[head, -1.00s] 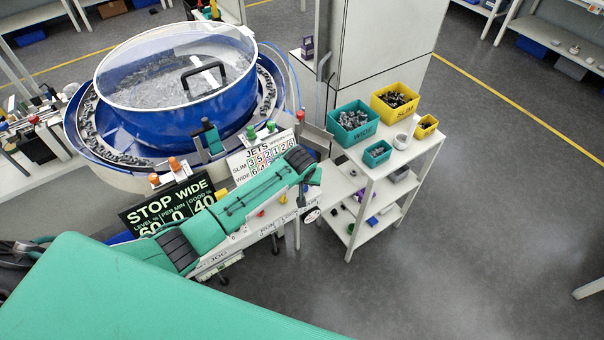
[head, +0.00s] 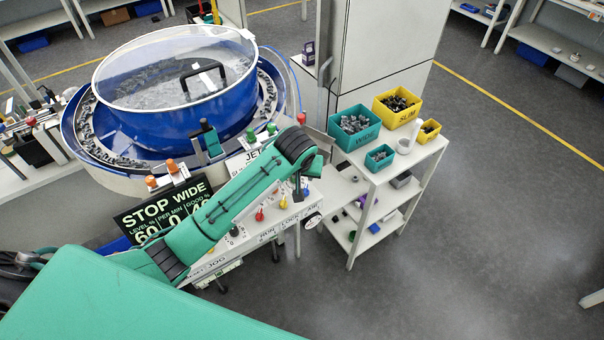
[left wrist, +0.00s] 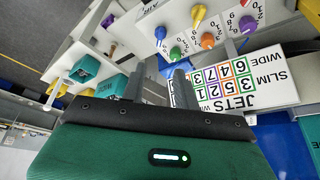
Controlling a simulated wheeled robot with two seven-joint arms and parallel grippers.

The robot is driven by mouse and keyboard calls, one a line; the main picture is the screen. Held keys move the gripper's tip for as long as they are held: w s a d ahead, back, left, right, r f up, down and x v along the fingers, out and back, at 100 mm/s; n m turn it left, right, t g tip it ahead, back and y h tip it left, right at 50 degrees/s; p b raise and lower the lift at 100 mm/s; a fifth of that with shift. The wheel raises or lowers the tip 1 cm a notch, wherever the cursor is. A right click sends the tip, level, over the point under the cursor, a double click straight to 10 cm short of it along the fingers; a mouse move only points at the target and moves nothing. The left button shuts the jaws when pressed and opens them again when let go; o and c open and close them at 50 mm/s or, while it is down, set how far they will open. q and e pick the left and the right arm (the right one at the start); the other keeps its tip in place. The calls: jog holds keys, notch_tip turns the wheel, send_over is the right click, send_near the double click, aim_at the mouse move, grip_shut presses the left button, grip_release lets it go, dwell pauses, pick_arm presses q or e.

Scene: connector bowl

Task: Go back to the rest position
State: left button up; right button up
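My left arm (head: 220,212) reaches from the lower left across the feeder's control panel in the head view. My right gripper is in neither view.
The blue bowl feeder (head: 175,115) with a clear lid stands behind the arm. The STOP WIDE display (head: 165,208) is left of it. A white shelf (head: 375,185) at the right carries teal WIDE (head: 355,140) and yellow SLIM (head: 405,112) bins. Floor at the right is clear.

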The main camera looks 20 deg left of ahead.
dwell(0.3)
pick_arm(q)
jog(key=s+a+f+m+g, duration=0.1)
jog(key=s+a+f+m, duration=0.1)
jog(key=s, duration=1.5)
jog(key=s+a+f+m, duration=0.1)
jog(key=s+a+m, duration=0.1)
jog(key=s, duration=1.4)
notch_tip(320, 180, down, 33)
jog(key=g+b, duration=0.1)
jog(key=b, duration=0.2)
jog(key=s+a+f+b, duration=0.1)
jog(key=s+f, duration=0.8)
jog(key=f, duration=0.3)
jog(key=s+a+f+g+b, duration=0.1)
jog(key=s+a+f+b, duration=0.1)
jog(key=s+f, duration=0.8)
jog(key=shift+s+a+f+g+h, duration=0.2)
jog(key=shift+s+f+g+h, duration=0.1)
jog(key=shift+f, duration=0.65)
